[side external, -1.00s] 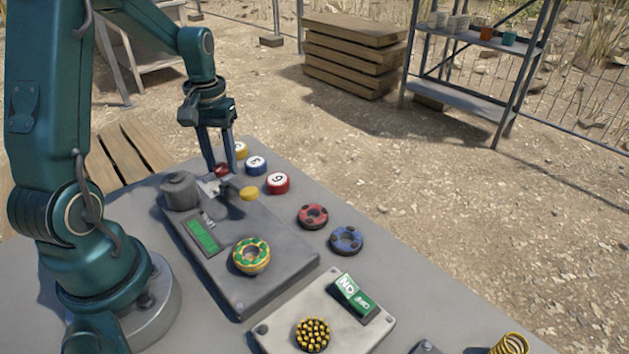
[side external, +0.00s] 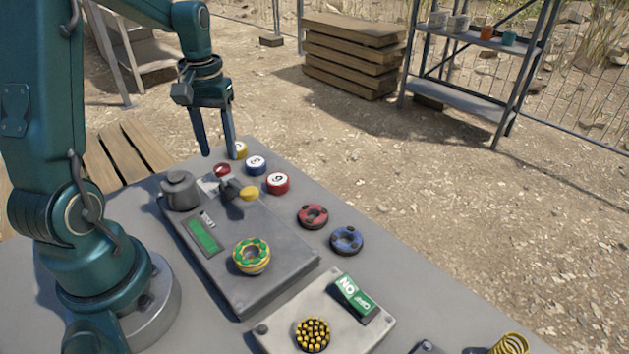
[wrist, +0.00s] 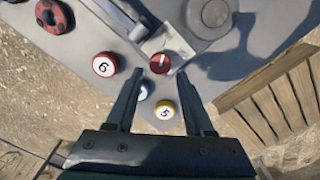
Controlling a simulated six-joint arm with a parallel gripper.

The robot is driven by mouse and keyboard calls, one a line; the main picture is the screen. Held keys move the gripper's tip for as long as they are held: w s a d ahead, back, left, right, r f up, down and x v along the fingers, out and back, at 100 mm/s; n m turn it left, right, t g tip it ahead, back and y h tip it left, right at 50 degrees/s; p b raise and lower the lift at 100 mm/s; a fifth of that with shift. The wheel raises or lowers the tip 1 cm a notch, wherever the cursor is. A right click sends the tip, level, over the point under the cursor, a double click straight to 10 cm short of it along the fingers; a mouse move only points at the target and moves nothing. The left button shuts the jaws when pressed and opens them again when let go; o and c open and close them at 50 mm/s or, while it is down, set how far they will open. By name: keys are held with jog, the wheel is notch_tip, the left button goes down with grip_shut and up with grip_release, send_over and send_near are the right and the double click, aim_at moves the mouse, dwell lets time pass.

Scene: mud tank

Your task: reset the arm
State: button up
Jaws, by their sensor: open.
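My gripper (side external: 219,153) is open and empty, raised above the far end of the grey table (side external: 405,296). Its two fingers point down with a clear gap between them. In the wrist view my gripper (wrist: 156,98) shows its fingers apart, with numbered discs on the table seen beyond and between them. Below and in front of it, in the side external view, is the grey panel (side external: 262,287) with a black lever (side external: 232,190). The gripper does not appear to touch anything.
Numbered discs in yellow (side external: 239,150), blue (side external: 256,165) and red (side external: 277,183) lie along the table's far edge. Red (side external: 313,216) and blue (side external: 346,240) rings lie nearer. A grey knob (side external: 180,189) and a green-yellow ring (side external: 251,256) stand on the panel. Air above the table is clear.

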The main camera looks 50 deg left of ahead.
jog(key=shift+r, duration=0.85)
jog(key=s+d+r+m+t+y, duration=0.1)
jog(key=s+d+r+m+t, duration=0.15)
jog(key=d+r+m, duration=0.6)
jog(key=s+d+f+t+h, duration=0.1)
jog(key=s+d+f+t, duration=0.2)
jog(key=s+d, duration=0.3)
jog(key=d, duration=0.2)
jog(key=shift+d, duration=0.35)
jog(key=shift+n, duration=0.25)
